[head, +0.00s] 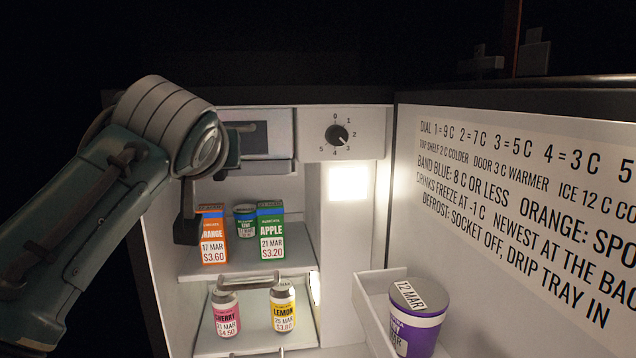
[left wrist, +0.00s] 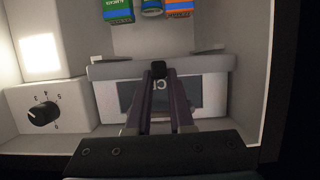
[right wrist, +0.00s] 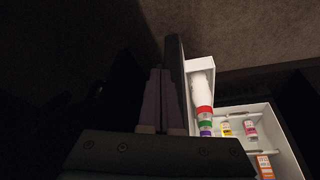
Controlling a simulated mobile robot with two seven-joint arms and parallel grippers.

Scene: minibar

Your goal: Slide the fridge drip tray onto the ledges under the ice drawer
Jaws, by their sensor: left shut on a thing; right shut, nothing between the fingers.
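The ice drawer (head: 278,142) is at the top left of the open fridge, left of the dial. In the left wrist view, turned upside down, its dark label panel (left wrist: 188,93) shows behind my left fingers. A pale strip (left wrist: 205,65), seemingly the drip tray's front wall, runs along the drawer's underside. My left gripper (left wrist: 158,68) is shut on its middle. In the head view the arm hides these fingers and much of the tray. Two grey pieces, seemingly ledges (left wrist: 117,56), show under the tray; whether it is fully seated I cannot tell. My right gripper (right wrist: 162,70) is shut and empty, outside the fridge.
Cartons and a can stand on the upper shelf (head: 290,262), including an orange carton (head: 213,240) and a green carton (head: 271,232). Pink and yellow bottles stand below. The open door (head: 520,240) at right carries a bin (head: 368,300) with a purple tub (head: 418,325).

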